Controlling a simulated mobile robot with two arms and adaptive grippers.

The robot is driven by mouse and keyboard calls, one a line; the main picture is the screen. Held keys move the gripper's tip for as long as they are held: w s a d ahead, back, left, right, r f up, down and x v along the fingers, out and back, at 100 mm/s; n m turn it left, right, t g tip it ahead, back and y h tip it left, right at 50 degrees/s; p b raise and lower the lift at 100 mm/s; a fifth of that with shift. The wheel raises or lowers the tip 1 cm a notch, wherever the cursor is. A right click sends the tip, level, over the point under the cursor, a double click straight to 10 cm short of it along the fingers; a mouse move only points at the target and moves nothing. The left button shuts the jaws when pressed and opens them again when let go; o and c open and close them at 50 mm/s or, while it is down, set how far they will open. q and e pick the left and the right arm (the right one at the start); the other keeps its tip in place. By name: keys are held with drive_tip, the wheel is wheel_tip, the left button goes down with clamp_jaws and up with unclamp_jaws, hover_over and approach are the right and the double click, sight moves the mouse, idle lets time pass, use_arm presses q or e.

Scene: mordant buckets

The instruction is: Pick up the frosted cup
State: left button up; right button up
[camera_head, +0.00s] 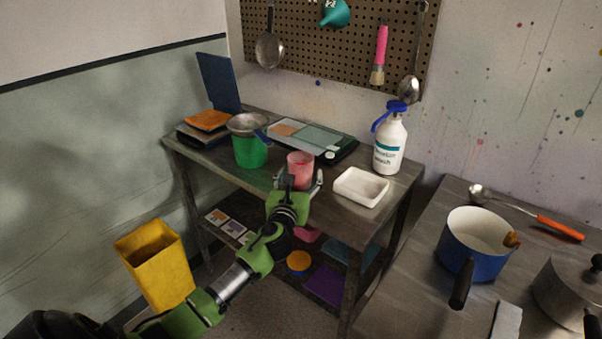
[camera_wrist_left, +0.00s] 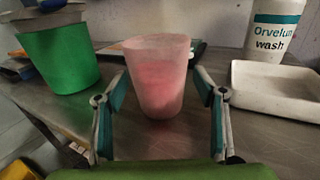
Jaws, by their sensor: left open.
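The frosted cup (camera_head: 300,164) is pink and translucent and stands upright on the grey table (camera_head: 345,226) near its front edge. In the left wrist view the cup (camera_wrist_left: 158,75) is in the middle, with a stronger pink in its lower part. My left gripper (camera_head: 298,182) is at the near side of the cup. Its fingers (camera_wrist_left: 160,98) are open, one on each side of the cup, with a gap visible on the right; I cannot tell how far they reach along it. My right gripper is not in view.
A green bucket (camera_head: 250,152) with a strainer on top stands left of the cup. A white tray (camera_head: 361,187) lies close on the right. A white wash bottle (camera_head: 390,143) and a flat scale (camera_head: 312,140) stand behind. A blue pot (camera_head: 474,245) is on the right-hand table.

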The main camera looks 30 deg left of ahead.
use_arm(q)
drive_tip(key=shift+w+a, duration=0.2)
drive_tip(key=shift+w, duration=0.4)
drive_tip(key=c, duration=1.4)
drive_tip(key=shift+o, duration=0.2)
drive_tip(key=shift+r, duration=0.15)
